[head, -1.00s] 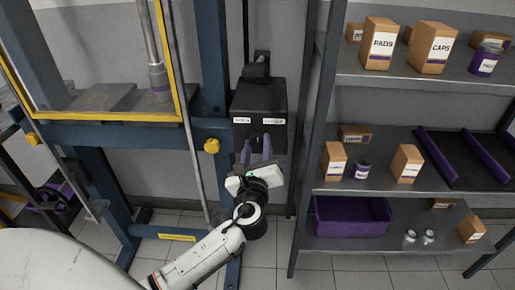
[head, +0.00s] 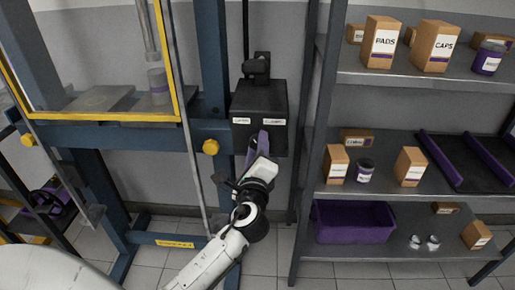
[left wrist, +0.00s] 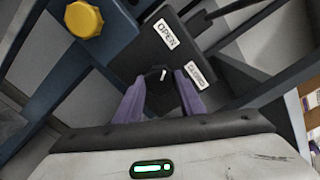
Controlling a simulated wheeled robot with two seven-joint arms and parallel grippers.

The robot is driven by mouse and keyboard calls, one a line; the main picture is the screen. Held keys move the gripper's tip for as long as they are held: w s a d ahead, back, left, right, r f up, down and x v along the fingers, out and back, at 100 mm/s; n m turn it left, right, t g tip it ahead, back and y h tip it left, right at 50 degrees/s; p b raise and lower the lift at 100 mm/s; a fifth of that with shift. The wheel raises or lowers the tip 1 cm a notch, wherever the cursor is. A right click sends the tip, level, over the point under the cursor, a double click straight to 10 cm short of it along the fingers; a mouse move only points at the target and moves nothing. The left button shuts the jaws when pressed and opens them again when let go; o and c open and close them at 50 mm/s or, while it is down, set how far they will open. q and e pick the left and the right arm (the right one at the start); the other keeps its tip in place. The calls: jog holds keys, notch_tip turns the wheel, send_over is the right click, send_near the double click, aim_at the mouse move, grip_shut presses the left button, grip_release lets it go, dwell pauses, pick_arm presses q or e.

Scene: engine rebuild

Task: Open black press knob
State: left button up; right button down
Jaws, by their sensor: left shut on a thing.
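The black control box (head: 258,100) is mounted on the blue press frame and has two white labels. In the left wrist view, one label reads OPEN (left wrist: 166,36); the other (left wrist: 194,74) seems to read CLOSED. The fingers hide the knob in the head view. My right gripper is out of view.
A yellow knob (head: 211,147) sits on the blue crossbeam, left of my left gripper. The yellow-framed guard (head: 110,117) is at left. A grey shelf (head: 398,84) with boxes, jars and a purple bin (head: 352,222) stands close at right.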

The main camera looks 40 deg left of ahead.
pick_arm(q)
jog(key=shift+f, duration=0.1)
dwell(0.3)
jog(key=o, duration=1)
jog(key=shift+o, duration=0.2)
jog(key=v, duration=1)
jog(key=shift+s+b, duration=0.15)
jog(key=shift+b, duration=0.3)
jog(key=shift+d, duration=0.1)
jog(key=s+d+f+n+g+h, duration=0.2)
jog(key=d+f+n+h, duration=0.15)
jog(key=f, duration=0.75)
jog(key=s+d+f+n+g+h, duration=0.2)
jog(key=s+d+f+n+h, duration=0.2)
jog(key=s+f, duration=0.4)
jog(key=s+d+f+n+g+h, duration=0.2)
jog(key=s+d+f+n+h, duration=0.2)
jog(key=s+d+f+n, duration=0.2)
notch_tip(320, 180, down, 4)
jog(key=s+n, duration=0.2)
jog(key=shift+s+d+f+g+h, duration=0.15)
jog(key=shift+s+d+g+h, duration=0.15)
jog(key=shift+s+h, duration=0.1)
